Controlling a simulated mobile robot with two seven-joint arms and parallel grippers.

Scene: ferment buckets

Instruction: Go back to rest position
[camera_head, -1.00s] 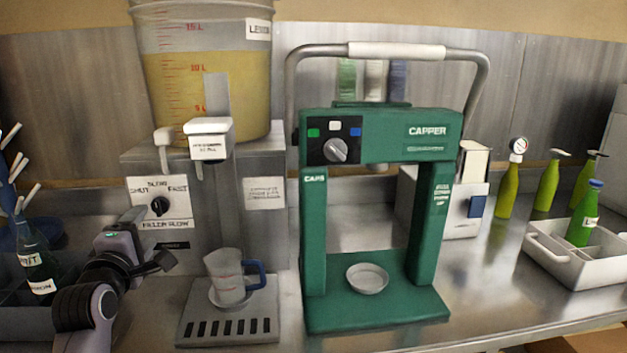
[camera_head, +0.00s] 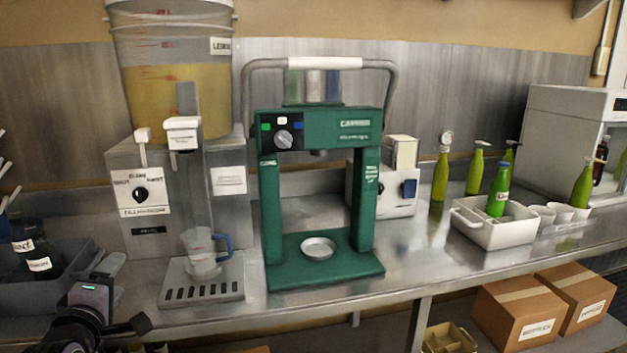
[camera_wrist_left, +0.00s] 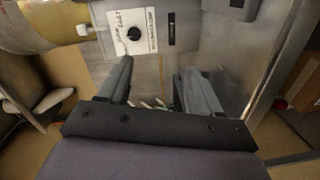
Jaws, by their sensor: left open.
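My left gripper (camera_head: 132,326) is low at the left edge of the head view, in front of the counter's front edge and below the filler. In the left wrist view its two grey fingers (camera_wrist_left: 158,78) are spread apart with nothing held between them. Beyond the fingers are the filler's white dial panel (camera_wrist_left: 133,33) and metal surface. My right gripper is in neither view.
The filler (camera_head: 140,190) has a measuring jug (camera_head: 203,262) on its drip tray. A green capper (camera_head: 320,262), a white crate (camera_head: 490,238) with a green bottle, and a dark bottle crate (camera_head: 70,268) stand along the counter. Cardboard boxes (camera_head: 520,310) sit below right.

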